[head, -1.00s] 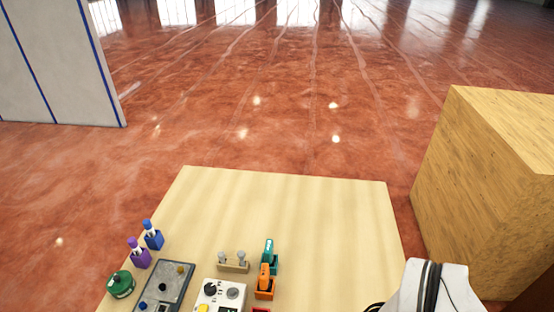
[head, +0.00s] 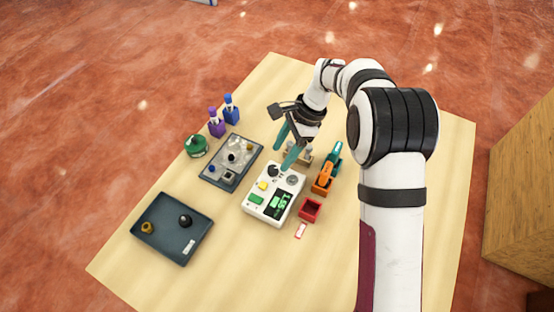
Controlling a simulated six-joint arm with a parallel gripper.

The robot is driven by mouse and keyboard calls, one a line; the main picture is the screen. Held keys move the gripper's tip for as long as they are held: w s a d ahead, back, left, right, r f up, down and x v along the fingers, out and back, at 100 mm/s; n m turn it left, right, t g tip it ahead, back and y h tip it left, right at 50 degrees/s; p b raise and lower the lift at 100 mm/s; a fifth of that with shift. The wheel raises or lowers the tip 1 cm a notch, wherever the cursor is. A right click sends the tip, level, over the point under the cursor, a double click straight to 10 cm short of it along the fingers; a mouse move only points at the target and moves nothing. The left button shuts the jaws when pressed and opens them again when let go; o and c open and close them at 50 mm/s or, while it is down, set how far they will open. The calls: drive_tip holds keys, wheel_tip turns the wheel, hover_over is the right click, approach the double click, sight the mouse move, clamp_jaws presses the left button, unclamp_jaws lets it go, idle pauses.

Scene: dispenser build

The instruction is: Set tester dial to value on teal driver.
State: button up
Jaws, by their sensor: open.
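The white tester (head: 262,208) sits on the table in the middle of the head view. A black knob (head: 273,171) is at its far left corner and a round grey dial (head: 293,180) at its far right. Their settings are too small to read. The teal driver (head: 335,152) stands in a holder right of the tester, behind an orange driver (head: 324,178). Any value on the teal driver cannot be read. My gripper (head: 285,149) is open, its teal fingers apart and empty, above the far side of the tester. One fingertip appears close to the black knob; contact cannot be told.
A dark tray (head: 165,250) with a few small parts is at front left. Another grey tray (head: 214,178) lies left of the tester. Purple (head: 216,126) and blue (head: 231,112) bottles and a green round item (head: 196,146) stand behind it. A red bin (head: 310,209) is right of the tester.

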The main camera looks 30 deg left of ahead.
sight(273, 168)
drive_tip(key=x, duration=0.5)
clamp_jaws()
